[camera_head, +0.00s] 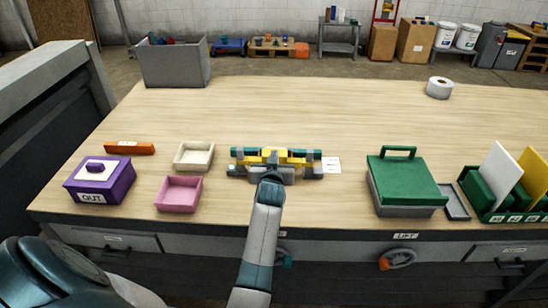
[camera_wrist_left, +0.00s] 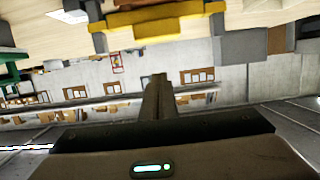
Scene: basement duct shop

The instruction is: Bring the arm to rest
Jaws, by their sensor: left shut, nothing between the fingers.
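My left arm reaches up from the bottom middle of the head view to the front edge of the wooden table (camera_head: 330,105). My left gripper (camera_head: 271,177) is at the near side of a yellow, teal and grey fixture (camera_head: 297,157), partly overlapping it in the picture. In the left wrist view the gripper's fingers (camera_wrist_left: 159,92) are shut together with nothing between them. The fixture's yellow bar (camera_wrist_left: 158,20) shows above the fingertips there, apart from them in the picture. My right gripper is not in view.
Left on the table are a purple box (camera_head: 99,182), a pink tray (camera_head: 178,194), a cream tray (camera_head: 194,156) and an orange bar (camera_head: 129,148). A green-lidded box (camera_head: 406,183) and a green rack (camera_head: 484,198) stand right. The table's back middle is clear.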

